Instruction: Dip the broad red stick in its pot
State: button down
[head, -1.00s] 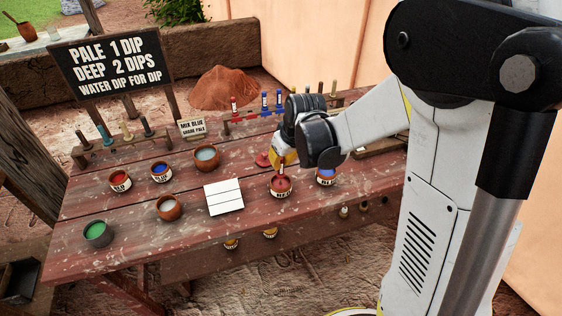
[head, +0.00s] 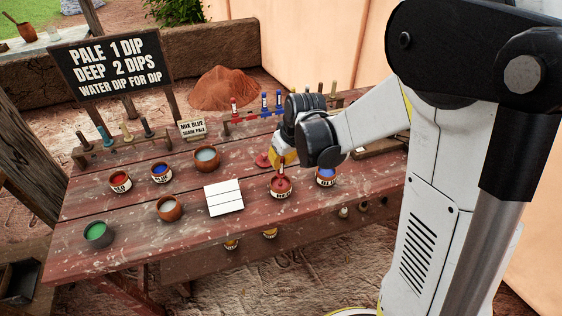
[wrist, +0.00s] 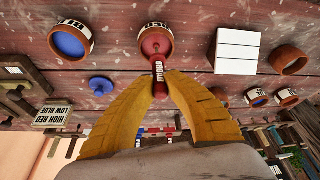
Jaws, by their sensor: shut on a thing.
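My gripper (wrist: 163,88) is shut on the broad red stick (wrist: 158,78), whose side reads BROAD in the wrist view. The stick's far end overlaps the red paint in the pot labelled RED (wrist: 156,42); how deep it sits is hidden. In the head view the stick (head: 283,168) stands roughly upright between my gripper (head: 282,157) and the red pot (head: 281,188), with its lower end at the pot's mouth. My wrist hides part of the gripper there.
A blue pot (head: 326,177) stands close to the right of the red pot. A white tile (head: 224,198) lies to its left. More pots, including a green one (head: 98,234), stand farther left. A rack of sticks (head: 264,112) is behind.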

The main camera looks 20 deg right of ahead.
jog(key=shift+r+p, duration=2.25)
jog(key=shift+r, duration=1.05)
